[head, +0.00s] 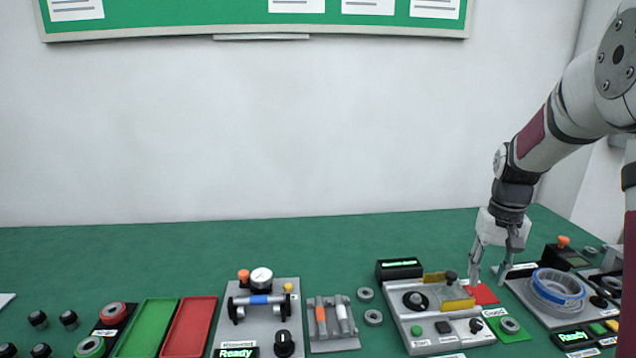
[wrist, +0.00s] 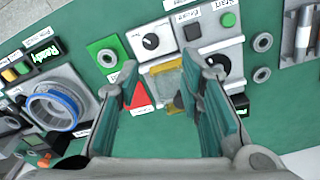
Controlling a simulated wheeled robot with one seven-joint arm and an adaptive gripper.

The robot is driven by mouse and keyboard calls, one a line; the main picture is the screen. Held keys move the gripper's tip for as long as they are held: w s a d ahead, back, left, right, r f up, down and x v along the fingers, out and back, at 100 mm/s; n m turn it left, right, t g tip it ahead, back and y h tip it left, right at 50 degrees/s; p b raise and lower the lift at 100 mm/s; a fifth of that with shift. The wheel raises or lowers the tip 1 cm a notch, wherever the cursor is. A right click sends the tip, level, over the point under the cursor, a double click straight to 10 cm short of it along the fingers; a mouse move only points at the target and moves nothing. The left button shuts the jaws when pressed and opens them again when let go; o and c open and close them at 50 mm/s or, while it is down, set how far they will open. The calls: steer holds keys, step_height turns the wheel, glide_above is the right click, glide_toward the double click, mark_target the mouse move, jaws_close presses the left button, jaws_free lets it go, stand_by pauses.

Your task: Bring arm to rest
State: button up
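My arm (head: 545,145) comes in from the right in the head view and reaches down over the right part of the green bench. My gripper (head: 487,277) points down above the red pad (head: 486,294), beside the grey test station (head: 419,328). In the wrist view my gripper (wrist: 172,85) has its two teal-padded fingers well apart. Nothing shows between the pads except the bench and station below. The fingers look clear of the station, though the exact height is hard to tell.
A blue-ringed hub motor (head: 557,289) sits on a fixture right of my gripper. A ring lies on the green Good pad (head: 515,331). Green (head: 146,328) and red (head: 190,327) trays and a gauge station (head: 262,311) stand left. The back of the bench (head: 200,252) is free.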

steer(key=s+a+r+n+t+p, duration=0.1)
steer(key=s+a+r+n+t, duration=0.1)
steer(key=s+a+r, duration=1.1)
steer(key=s+a+t, duration=0.1)
steer(key=s+a, duration=0.2)
steer(key=s, duration=0.4)
steer(key=s+a+n+t+p, duration=0.1)
steer(key=s+a, duration=0.2)
steer(key=s, duration=0.5)
steer(key=shift+s+a+r+n, duration=0.2)
steer(key=shift+s+r+n, duration=0.1)
steer(key=shift+r, duration=0.1)
